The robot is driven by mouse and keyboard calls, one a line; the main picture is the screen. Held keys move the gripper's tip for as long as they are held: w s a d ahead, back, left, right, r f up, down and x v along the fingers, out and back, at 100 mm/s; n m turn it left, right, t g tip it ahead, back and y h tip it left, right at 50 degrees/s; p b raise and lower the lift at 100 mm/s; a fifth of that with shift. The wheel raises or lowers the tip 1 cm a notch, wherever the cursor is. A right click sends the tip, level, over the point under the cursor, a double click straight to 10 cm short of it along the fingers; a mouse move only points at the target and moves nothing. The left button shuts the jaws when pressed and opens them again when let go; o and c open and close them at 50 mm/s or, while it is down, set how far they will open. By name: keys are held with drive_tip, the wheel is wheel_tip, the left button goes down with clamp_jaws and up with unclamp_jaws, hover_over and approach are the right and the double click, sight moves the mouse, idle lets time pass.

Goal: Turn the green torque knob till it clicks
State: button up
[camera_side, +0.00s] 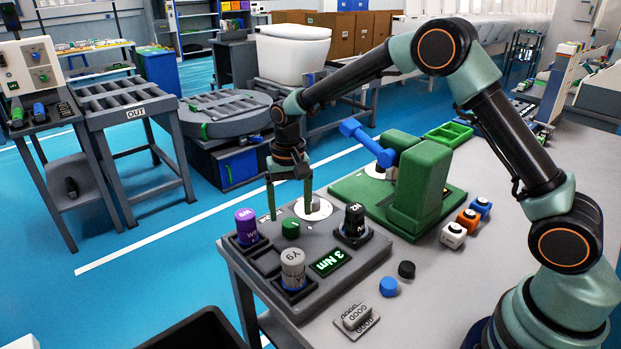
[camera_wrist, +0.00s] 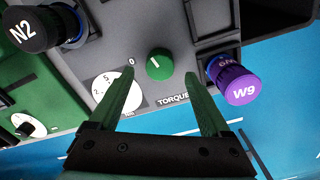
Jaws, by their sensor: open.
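The green torque knob (camera_side: 291,228) stands on the grey test panel (camera_side: 335,284), near its back edge. In the wrist view the knob (camera_wrist: 159,64) shows a white mark on top, beside a white dial (camera_wrist: 113,88) and a "TORQUE" label. My gripper (camera_side: 290,214) is over the back of the panel with its green fingers pointing down. In the wrist view my gripper (camera_wrist: 163,84) is open, one finger toward each side of the knob. The knob lies a little beyond the fingertips, with nothing between the fingers. A display (camera_side: 329,262) reads "3 Nm".
A purple W9 cap (camera_side: 247,226), a grey Y9 cap (camera_side: 293,268) and a black N2 cap (camera_side: 354,220) stand on the panel near the knob. A green fixture with a blue lever (camera_side: 368,143) stands behind at right. A black bin (camera_side: 198,333) is in front.

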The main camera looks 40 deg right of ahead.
sight(291, 222)
drive_tip(key=shift+f, duration=1.6)
clamp_jaws()
drive_tip(key=shift+m, duration=0.3)
drive_tip(key=m, duration=0.4)
drive_tip(key=shift+r, duration=0.1)
drive_tip(key=m, duration=0.5)
